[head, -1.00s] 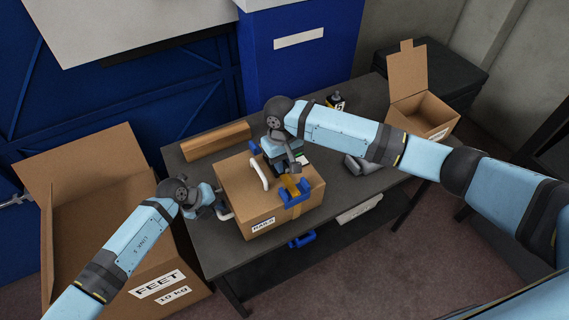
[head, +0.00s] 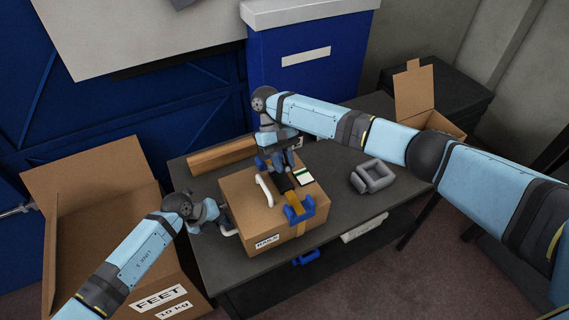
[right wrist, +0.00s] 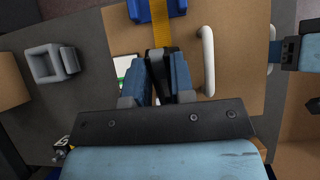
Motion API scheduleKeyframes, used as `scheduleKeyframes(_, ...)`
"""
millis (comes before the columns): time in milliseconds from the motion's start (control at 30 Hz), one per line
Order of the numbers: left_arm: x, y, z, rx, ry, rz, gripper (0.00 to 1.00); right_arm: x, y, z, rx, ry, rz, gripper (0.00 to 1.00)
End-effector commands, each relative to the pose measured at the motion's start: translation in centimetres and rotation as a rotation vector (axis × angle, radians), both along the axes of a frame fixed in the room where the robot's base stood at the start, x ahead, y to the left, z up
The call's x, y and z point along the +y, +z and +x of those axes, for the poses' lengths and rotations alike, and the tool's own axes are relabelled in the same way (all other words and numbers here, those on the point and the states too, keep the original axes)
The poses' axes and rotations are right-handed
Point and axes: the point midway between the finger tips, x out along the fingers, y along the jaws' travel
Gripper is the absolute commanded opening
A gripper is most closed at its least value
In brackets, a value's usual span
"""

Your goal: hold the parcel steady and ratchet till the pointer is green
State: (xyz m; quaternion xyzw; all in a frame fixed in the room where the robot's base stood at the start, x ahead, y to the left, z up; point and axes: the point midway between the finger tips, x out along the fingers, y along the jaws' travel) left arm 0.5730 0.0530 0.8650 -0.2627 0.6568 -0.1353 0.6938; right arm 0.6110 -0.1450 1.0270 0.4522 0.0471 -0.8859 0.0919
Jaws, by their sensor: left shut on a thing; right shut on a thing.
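The parcel (head: 238,205), a cardboard box with a label on its front, sits on the grey table. A yellow strap (head: 292,198) crosses its top, with a blue bracket (head: 300,210) at the near edge. My right gripper (head: 285,162) is shut on the dark ratchet lever (right wrist: 160,66) above the strap; the right wrist view shows its fingers (right wrist: 167,75) around it. A white card with a green patch (head: 304,177) lies beside the lever; the pointer is too small to read. My left gripper (head: 218,219) is shut on the white side handle (head: 231,232) at the parcel's left.
A white handle (head: 264,190) stands on the parcel's top. A grey holder (head: 373,177) is on the table (head: 350,207) at right, with bare tabletop around it. A long cardboard piece (head: 222,155) lies behind. A large open carton (head: 95,230) stands at left.

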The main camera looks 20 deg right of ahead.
Motion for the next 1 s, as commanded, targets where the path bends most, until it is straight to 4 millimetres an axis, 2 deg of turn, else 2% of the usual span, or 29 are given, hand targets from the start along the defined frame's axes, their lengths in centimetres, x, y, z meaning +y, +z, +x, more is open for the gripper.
scheduleKeyframes(367, -0.1, 0.0, 0.0, -0.001, -0.001, -0.002, 0.0, 0.0, 0.0, 0.0, 0.003, -0.001, 0.0, 0.0)
scheduleKeyframes(400, -0.1, 0.0, 0.0, -0.001, -0.001, -0.002, 0.0, 0.0, 0.0, 0.0, 0.002, -0.001, 0.0, 0.32)
scheduleKeyframes(467, -0.1, 0.0, 0.0, -0.001, -0.001, -0.002, 0.0, 0.0, 0.0, 0.0, 0.002, -0.001, 0.0, 0.46)
scheduleKeyframes(500, -0.1, 0.0, 0.0, -0.001, -0.001, -0.002, 0.0, 0.0, 0.0, 0.0, 0.002, -0.001, 0.0, 0.49)
scheduleKeyframes(800, -0.1, 0.0, 0.0, -0.001, -0.001, -0.002, 0.0, 0.0, 0.3, 0.2, 0.001, -0.001, -0.001, 0.49)
scheduleKeyframes(1000, -0.1, 0.1, 0.0, -0.001, -0.001, -0.002, 0.0, 0.3, 2.6, 1.9, -0.003, -0.002, -0.002, 0.49)
